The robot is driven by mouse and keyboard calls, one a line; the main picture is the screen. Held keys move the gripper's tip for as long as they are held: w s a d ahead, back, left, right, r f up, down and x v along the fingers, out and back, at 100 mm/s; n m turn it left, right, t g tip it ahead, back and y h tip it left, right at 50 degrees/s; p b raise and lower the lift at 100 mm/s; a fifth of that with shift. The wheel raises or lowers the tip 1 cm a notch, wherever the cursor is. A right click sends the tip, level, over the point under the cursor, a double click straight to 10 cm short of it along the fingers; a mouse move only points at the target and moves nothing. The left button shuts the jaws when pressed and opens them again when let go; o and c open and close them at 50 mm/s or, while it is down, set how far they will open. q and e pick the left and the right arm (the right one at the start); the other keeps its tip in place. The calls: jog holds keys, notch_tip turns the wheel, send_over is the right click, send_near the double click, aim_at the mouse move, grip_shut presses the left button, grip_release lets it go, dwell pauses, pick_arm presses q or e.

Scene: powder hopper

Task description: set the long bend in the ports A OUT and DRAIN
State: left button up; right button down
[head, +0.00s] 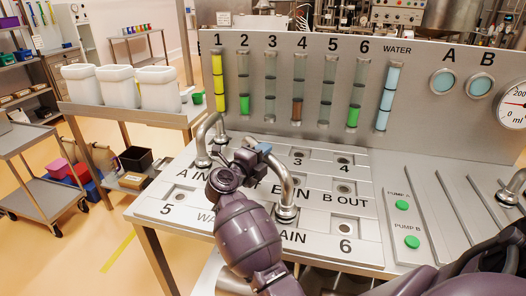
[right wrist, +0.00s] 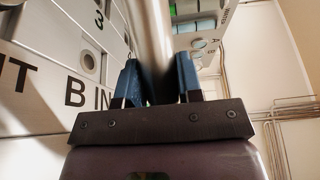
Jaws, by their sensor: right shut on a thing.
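The long bend (head: 286,185) is a shiny metal pipe. My right gripper (head: 262,150) is shut on it, with blue fingers on either side of the tube; the tube (right wrist: 150,45) also shows between the fingers in the right wrist view. The bend's near end, with a collar, is down at the port above the partly covered DRAIN label (head: 293,237); I cannot tell whether it is fully seated. Its other end and the A OUT port are hidden behind my right gripper and wrist. My left gripper is not in view.
Another metal bend (head: 205,140) arches over the panel's back left, by A IN. Ports 3, 4, 5, 6 and B OUT (head: 345,201) look empty. A further pipe (head: 513,188) is at the slotted rack on the right. The gauge wall (head: 400,130) rises behind.

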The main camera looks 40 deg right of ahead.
jog(key=shift+f, duration=0.1)
jog(key=c, duration=0.7)
grip_release()
jog(key=shift+c, duration=0.2)
jog(key=shift+o, duration=0.2)
jog(key=shift+f, duration=0.15)
jog(key=shift+a, duration=0.15)
